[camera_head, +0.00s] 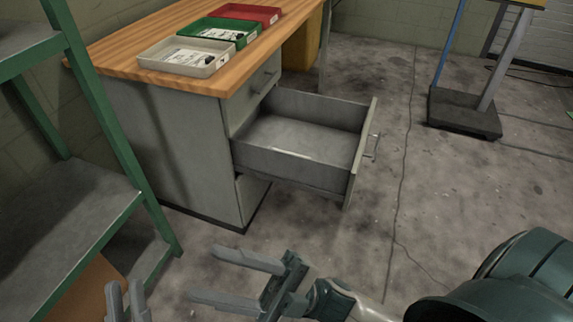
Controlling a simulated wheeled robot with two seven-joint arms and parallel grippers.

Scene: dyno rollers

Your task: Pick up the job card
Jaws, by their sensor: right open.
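Three shallow trays stand in a row on the wooden bench top: a grey one (150,58), a green one (187,30) and a red one (273,17). Each holds white printed paper with a small dark item; I cannot tell whether any of these papers is the job card. My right gripper (203,274) is open and empty, low in front of the bench and below its open drawer. My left gripper (125,287) shows only its finger ends at the bottom edge, near the green shelf; its opening is unclear.
The bench's grey drawer (300,140) is pulled out to the right and looks empty. A green-framed shelf unit (95,110) stands close at left. A dark-based stand (465,112) is at back right.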

